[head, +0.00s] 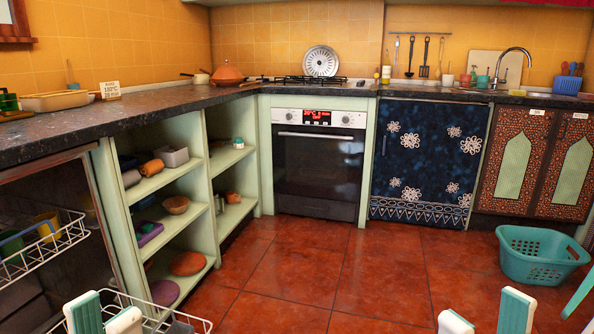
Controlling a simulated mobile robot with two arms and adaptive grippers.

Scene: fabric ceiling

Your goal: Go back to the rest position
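My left gripper (105,315) shows at the bottom left edge, with two white and teal fingertips a little apart and nothing seen between them. My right gripper (486,314) shows at the bottom right, its two white and teal fingertips clearly apart and empty. Only the fingertips show; the rest of both grippers is cut off by the lower edge. Neither gripper is seen holding anything.
An open dishwasher with a wire rack (60,236) stands at the left, near my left gripper. Open shelves (180,222), an oven (318,168) and a dark counter (150,108) line the room. A teal basket (540,257) sits on the right floor. The middle tiled floor (330,265) is clear.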

